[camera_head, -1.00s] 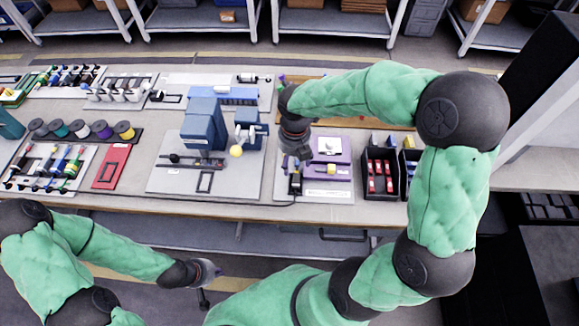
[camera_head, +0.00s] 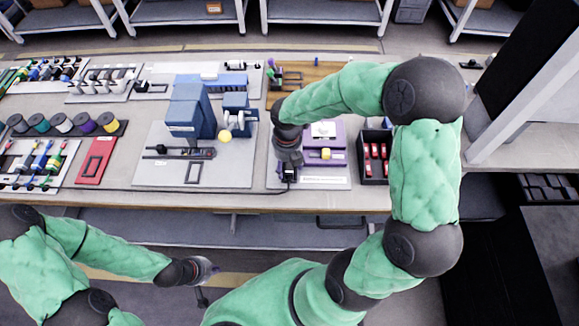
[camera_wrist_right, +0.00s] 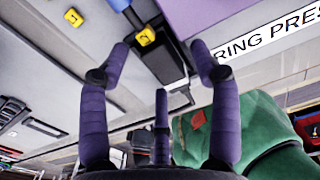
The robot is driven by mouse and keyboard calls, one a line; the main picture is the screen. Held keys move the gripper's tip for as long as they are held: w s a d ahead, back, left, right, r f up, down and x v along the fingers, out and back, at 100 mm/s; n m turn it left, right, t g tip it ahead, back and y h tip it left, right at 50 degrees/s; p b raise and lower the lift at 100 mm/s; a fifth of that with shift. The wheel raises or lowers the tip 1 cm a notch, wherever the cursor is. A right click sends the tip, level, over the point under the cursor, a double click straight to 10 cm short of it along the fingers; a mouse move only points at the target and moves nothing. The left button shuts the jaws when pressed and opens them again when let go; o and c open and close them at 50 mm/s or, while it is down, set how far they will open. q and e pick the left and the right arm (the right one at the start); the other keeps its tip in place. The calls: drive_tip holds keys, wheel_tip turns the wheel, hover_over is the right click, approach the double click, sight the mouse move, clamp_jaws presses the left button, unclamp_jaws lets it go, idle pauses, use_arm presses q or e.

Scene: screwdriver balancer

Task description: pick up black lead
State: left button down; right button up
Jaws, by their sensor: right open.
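My right gripper (camera_head: 289,160) hangs over the left side of the purple press station, fingers pointing down. In the right wrist view the purple fingers of the right gripper (camera_wrist_right: 160,50) are spread apart, with nothing clamped. A black block (camera_wrist_right: 163,58) lies between and beyond the fingertips; it also shows in the head view (camera_head: 290,174). A thin black cable (camera_head: 240,191) runs along the bench front toward this station. I cannot tell for sure which part is the black lead. My left gripper (camera_head: 202,270) is in front of the bench, apart from everything; its fingers are unclear.
The purple press (camera_head: 325,137) stands right of the right gripper. A black bin with red parts (camera_head: 373,167) is further right. A blue machine (camera_head: 190,110) stands to the left. The bench front edge (camera_head: 230,203) is close.

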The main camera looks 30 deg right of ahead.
drive_tip(key=c, duration=1.2)
drive_tip(key=shift+o, duration=0.2)
drive_tip(key=shift+r, duration=0.15)
